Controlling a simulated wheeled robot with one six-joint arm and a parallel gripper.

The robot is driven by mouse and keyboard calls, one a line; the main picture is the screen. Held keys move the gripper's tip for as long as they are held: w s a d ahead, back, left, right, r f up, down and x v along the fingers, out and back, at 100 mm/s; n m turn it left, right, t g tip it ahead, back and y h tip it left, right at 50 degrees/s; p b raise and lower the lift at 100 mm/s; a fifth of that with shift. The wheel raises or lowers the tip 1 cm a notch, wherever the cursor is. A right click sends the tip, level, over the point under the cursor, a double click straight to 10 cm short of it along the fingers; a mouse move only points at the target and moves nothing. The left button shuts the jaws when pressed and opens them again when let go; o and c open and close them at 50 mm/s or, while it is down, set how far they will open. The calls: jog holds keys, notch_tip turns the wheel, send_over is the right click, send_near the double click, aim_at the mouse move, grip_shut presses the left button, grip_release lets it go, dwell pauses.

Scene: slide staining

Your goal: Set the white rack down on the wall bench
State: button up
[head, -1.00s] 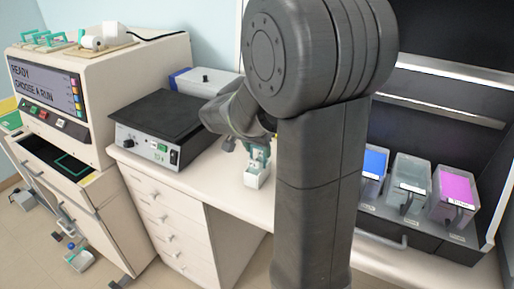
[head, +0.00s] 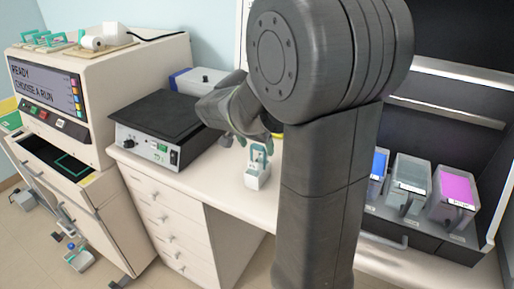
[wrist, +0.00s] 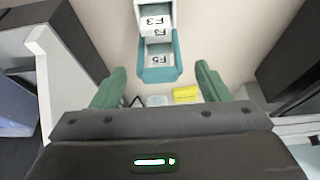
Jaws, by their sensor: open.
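The white rack (head: 257,178) with its teal handle (head: 258,155) stands upright on the wall bench (head: 225,187), right of the black-topped hotplate. In the wrist view the rack (wrist: 155,14) holds labelled slides, and its teal handle (wrist: 160,73) lies ahead of my gripper (wrist: 160,68).
The hotplate (head: 150,147) is close on the left, with a white and blue box (head: 200,80) behind it. Staining jars (head: 408,183) stand in the dark bay at right. A yellow item (wrist: 186,94) shows beyond my fingers. Bench in front of the rack is clear.

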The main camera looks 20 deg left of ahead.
jog(key=v, duration=1)
jog(key=shift+s, duration=0.1)
dwell(0.9)
